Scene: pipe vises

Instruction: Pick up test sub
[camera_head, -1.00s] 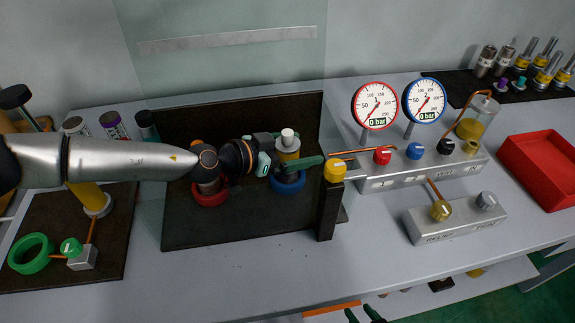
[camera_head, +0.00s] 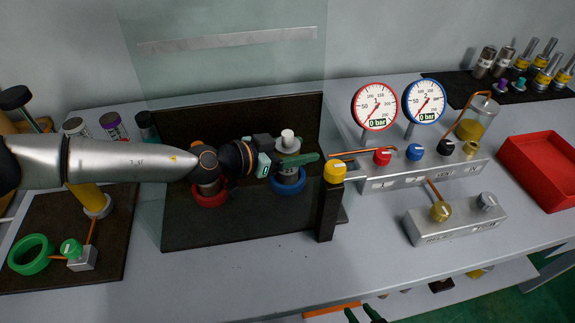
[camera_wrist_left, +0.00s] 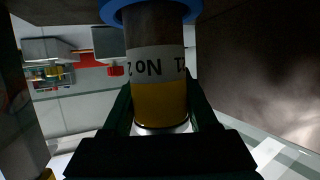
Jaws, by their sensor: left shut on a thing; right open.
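The test sub (camera_head: 289,145) stands upright in the blue ring (camera_head: 288,183) on the dark panel, with a white cap on top. In the left wrist view the sub (camera_wrist_left: 158,62) appears inverted, with a lettered white band, a yellow band and the blue ring (camera_wrist_left: 123,14) around its other end. My left gripper (camera_head: 297,162) comes in from the left, its green fingers shut on the sub at the yellow band. Its fingers hide part of the sub. My right gripper (camera_head: 362,315) shows only its two separated dark-green fingertips at the bottom edge.
A red ring (camera_head: 209,194) holds another cylinder left of the sub. A dark post with a yellow knob (camera_head: 334,171) stands close to the right. Behind it are two gauges (camera_head: 376,106) and a valve block (camera_head: 420,174). A red tray (camera_head: 545,165) lies far right.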

